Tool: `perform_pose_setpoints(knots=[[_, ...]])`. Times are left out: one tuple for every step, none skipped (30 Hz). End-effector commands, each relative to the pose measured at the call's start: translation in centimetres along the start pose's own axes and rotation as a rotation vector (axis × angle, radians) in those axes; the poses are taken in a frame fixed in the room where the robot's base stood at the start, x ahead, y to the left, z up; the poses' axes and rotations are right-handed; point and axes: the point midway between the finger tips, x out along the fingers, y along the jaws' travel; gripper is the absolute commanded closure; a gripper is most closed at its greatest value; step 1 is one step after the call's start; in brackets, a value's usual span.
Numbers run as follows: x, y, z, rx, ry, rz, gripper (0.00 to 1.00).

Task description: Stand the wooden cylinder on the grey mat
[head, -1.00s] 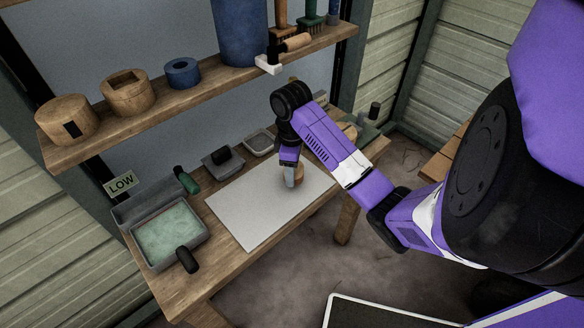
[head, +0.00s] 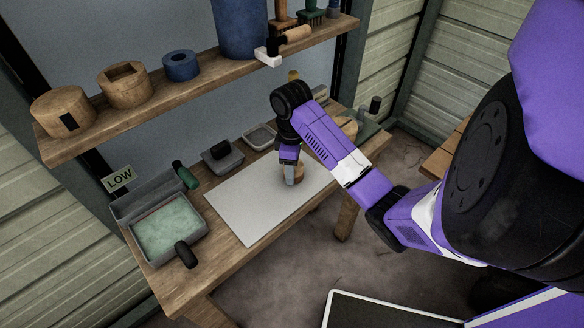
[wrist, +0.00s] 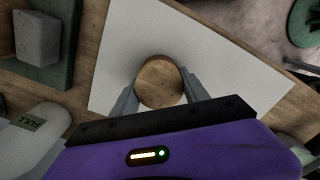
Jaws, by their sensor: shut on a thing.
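The wooden cylinder (wrist: 160,83) is between the two fingers of my gripper (wrist: 160,98) in the wrist view, its round end facing the camera. In the head view the cylinder (head: 299,173) shows partly behind my gripper (head: 291,180). My gripper is shut on it. The cylinder looks upright over the pale grey mat (head: 250,205) on the workbench, towards the mat's right part. The mat also fills the middle of the wrist view (wrist: 115,60). The cylinder's lower end is hidden, so I cannot tell whether it touches the mat.
A grey tray with a green inside (head: 205,232) stands at the bench's left, with a black cylinder (head: 186,254) at its edge. Small grey trays (head: 260,138) lie behind the mat. A shelf (head: 210,83) with wooden blocks and a blue bucket (head: 240,30) hangs above. The mat's left part is clear.

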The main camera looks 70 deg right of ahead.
Motion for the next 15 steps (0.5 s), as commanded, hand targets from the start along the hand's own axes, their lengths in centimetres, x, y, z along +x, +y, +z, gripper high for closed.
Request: perform_pose_setpoints(knots=[[0.12, 0.0, -0.01, 0.0, 0.0, 0.0, 1.0], [0.16, 0.0, -0.01, 0.0, 0.0, 0.0, 1.0], [0.21, 0.0, -0.01, 0.0, 0.0, 0.0, 1.0], [0.25, 0.0, -0.01, 0.0, 0.0, 0.0, 1.0], [0.29, 0.01, -0.01, 0.0, 0.0, 0.0, 1.0], [0.34, 0.01, -0.01, 0.0, 0.0, 0.0, 1.0], [0.38, 0.01, 0.0, 0.0, 0.0, 0.0, 1.0], [0.42, 0.01, 0.0, 0.0, 0.0, 0.0, 1.0], [0.48, 0.01, 0.0, 0.0, 0.0, 0.0, 1.0], [0.52, 0.01, 0.0, 0.0, 0.0, 0.0, 1.0], [0.56, 0.01, 0.0, 0.0, 0.0, 0.0, 1.0], [0.49, 0.02, 0.0, 0.0, 0.0, 0.001, 0.39], [0.49, 0.02, 0.0, 0.0, 0.0, 0.0, 0.33], [0.49, 0.02, 0.0, 0.0, 0.0, 0.0, 0.27], [0.49, 0.01, 0.0, 0.0, 0.0, 0.0, 0.22]])
